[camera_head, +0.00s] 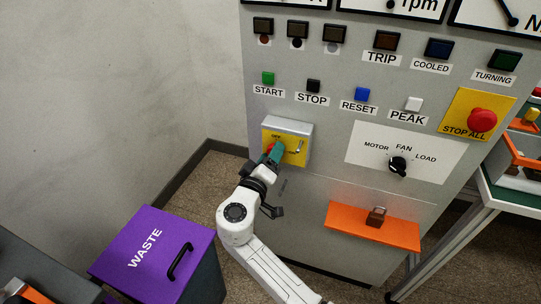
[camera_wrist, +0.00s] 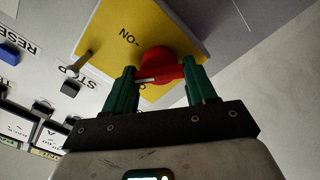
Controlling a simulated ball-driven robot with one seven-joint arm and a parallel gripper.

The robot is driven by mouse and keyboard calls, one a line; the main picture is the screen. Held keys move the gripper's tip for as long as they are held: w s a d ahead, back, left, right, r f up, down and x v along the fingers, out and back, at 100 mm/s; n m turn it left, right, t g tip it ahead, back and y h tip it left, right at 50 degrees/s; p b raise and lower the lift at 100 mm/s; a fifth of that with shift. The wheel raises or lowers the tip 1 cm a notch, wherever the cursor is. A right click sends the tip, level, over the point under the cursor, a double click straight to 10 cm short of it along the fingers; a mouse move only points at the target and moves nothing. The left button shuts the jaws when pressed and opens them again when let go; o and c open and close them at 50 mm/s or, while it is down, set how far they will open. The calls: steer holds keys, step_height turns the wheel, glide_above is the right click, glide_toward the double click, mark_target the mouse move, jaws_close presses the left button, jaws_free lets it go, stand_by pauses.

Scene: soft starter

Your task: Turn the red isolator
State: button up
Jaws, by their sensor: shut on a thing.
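The red isolator (camera_wrist: 158,64) is a red knob on a yellow plate (camera_wrist: 107,35) marked ON in the wrist view. In the head view, the plate (camera_head: 299,152) with an OFF mark sits low on the left of the grey panel, and the red knob (camera_head: 268,147) shows only partly beside my gripper (camera_head: 274,153). My gripper (camera_wrist: 162,77) has its green fingers on both sides of the knob, shut on it. The fingers hide part of the knob. A pale line shows across the knob's near part.
START (camera_head: 268,78), STOP (camera_head: 313,86), RESET (camera_head: 362,94) and PEAK (camera_head: 413,103) buttons are above. A STOP ALL button (camera_head: 482,119) and a black selector (camera_head: 397,165) are to the right. An orange shelf (camera_head: 350,230) juts out below. A purple-lidded waste bin (camera_head: 130,270) stands left.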

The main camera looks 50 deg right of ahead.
steer(key=shift+w+a+n+p, duration=0.1)
steer(key=shift+n+p, duration=1.25)
steer(key=shift+n, duration=2.25)
steer(key=shift+f, duration=0.1)
steer(key=o, duration=0.8)
steer(key=v, duration=1)
steer(key=shift+a, duration=0.35)
